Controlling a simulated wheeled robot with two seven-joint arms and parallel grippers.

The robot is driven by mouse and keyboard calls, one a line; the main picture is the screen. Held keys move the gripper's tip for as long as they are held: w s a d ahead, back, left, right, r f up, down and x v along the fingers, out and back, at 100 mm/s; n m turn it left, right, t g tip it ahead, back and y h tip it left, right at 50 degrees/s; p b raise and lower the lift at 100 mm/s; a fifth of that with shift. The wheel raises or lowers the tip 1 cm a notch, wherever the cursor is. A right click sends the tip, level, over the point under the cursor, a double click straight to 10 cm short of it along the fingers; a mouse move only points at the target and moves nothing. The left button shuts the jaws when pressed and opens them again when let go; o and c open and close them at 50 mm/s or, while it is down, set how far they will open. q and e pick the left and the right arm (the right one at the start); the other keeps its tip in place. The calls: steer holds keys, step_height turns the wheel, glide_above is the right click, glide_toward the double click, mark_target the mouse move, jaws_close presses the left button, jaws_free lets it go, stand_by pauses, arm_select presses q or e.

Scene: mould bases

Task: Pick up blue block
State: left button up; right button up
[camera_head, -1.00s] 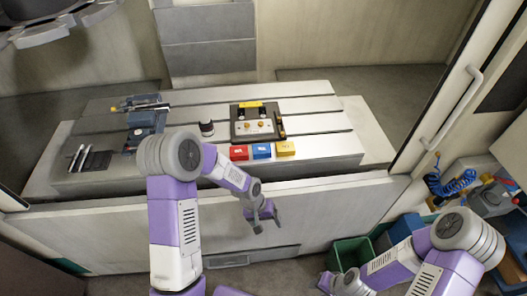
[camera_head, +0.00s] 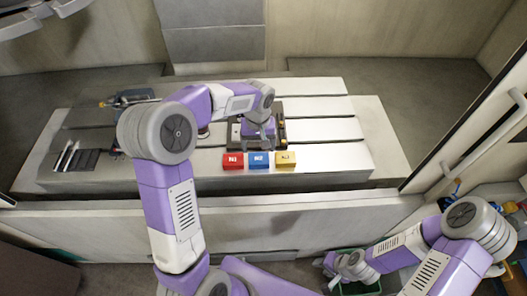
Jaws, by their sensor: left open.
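The blue block (camera_head: 258,160) sits on the slotted metal table near its front edge, between a red block (camera_head: 232,161) and a yellow block (camera_head: 285,159). My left gripper (camera_head: 259,143) is open and empty, pointing down just behind and above the blue block in the picture. Whether its fingers touch the block cannot be told. My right gripper (camera_head: 333,268) is low at the bottom right, away from the blocks, and too small to read.
The slotted table (camera_head: 320,178) is bare right of the blocks. A dark mould base (camera_head: 236,137) lies behind them, partly hidden by my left arm. A blue vice-like fixture (camera_head: 130,98) and a black slotted holder (camera_head: 80,160) are at left. A green bin (camera_head: 358,287) stands below right.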

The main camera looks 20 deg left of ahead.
mark_target(259, 159)
arm_select(q)
steer(key=f, duration=0.6)
steer(key=shift+s+f+b, duration=0.25)
steer(key=shift+f+b, duration=0.05)
steer(key=shift+b, duration=0.1)
